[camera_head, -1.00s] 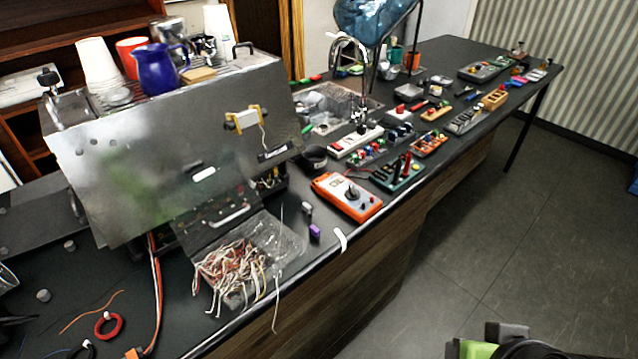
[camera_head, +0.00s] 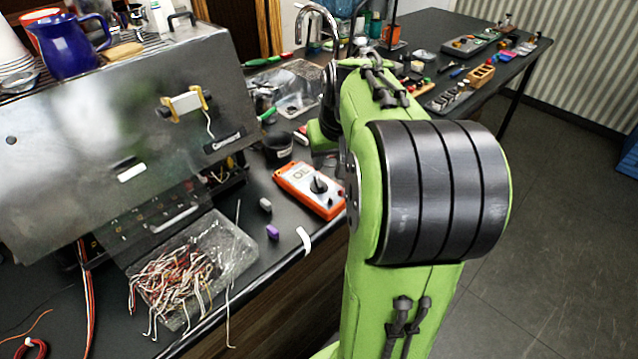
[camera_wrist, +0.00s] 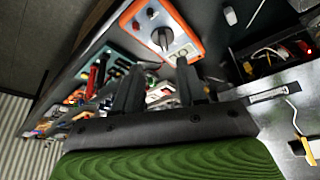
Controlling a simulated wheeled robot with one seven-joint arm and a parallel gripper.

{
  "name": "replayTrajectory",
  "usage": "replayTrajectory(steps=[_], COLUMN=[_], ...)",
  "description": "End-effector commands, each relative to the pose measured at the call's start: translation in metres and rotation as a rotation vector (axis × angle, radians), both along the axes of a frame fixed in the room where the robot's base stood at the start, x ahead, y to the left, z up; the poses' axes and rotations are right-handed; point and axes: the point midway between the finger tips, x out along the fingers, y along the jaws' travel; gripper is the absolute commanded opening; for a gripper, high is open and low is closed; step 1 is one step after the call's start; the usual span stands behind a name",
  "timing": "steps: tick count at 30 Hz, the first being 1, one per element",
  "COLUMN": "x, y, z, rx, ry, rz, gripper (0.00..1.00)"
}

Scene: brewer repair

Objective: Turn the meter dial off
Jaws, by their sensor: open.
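The orange meter (camera_head: 309,190) lies on the dark counter near its front edge, with a white face and a black dial (camera_head: 319,184) in the middle. My green arm covers the meter's right end in the head view. In the wrist view the meter (camera_wrist: 190,42) is at the top, and its black dial (camera_wrist: 162,38) shows just beyond my fingertips. My gripper (camera_wrist: 158,75) has two dark fingers held apart with nothing between them. The fingers are apart from the dial. In the head view my gripper is hidden behind the arm.
A clear bag of wires (camera_head: 195,262) lies left of the meter. A purple piece (camera_head: 272,232) and a black cup (camera_head: 278,148) are close by. The steel brewer (camera_head: 120,130) stands behind on the left. Several small devices fill the counter to the right.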

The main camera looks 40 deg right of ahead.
Motion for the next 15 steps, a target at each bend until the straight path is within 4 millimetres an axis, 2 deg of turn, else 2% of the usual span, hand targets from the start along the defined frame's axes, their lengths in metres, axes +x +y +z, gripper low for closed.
replayTrajectory(steps=[1,9,15], x=[0.003,0.026,0.037], y=[-0.002,-0.013,-0.019], z=[-0.018,-0.08,-0.108], rx=[0.005,0.005,0.001], ry=[0.003,0.003,0.002], rz=[-0.002,-0.001,-0.001], gripper=[0.4,0.4,0.4])
